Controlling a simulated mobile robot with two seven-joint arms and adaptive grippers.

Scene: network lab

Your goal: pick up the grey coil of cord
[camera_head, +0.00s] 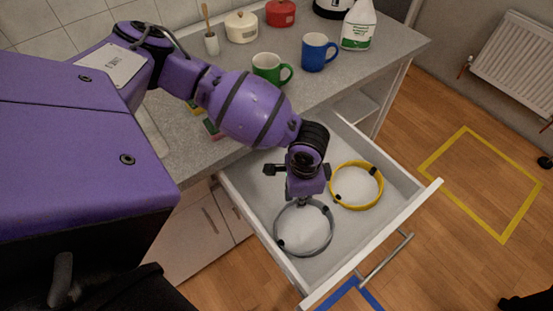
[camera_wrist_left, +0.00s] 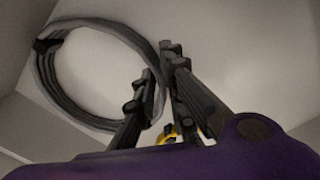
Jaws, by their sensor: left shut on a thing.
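The grey coil of cord (camera_head: 304,254) is a ring with dark ties, over the floor of the open white drawer (camera_head: 405,205), at the near left of its inside. My left gripper (camera_head: 304,199) points down at the coil's far side. In the left wrist view the coil (camera_wrist_left: 48,78) runs between the fingers of the left gripper (camera_wrist_left: 158,72), which is shut on its band. I cannot tell whether the coil touches the drawer floor. My right gripper is not in view.
A yellow coil (camera_head: 358,206) lies in the drawer just right of the grey one. The counter above holds a green mug (camera_head: 268,69), a blue mug (camera_head: 316,55), a spray bottle (camera_head: 358,26) and pots. The drawer walls stand close around the gripper.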

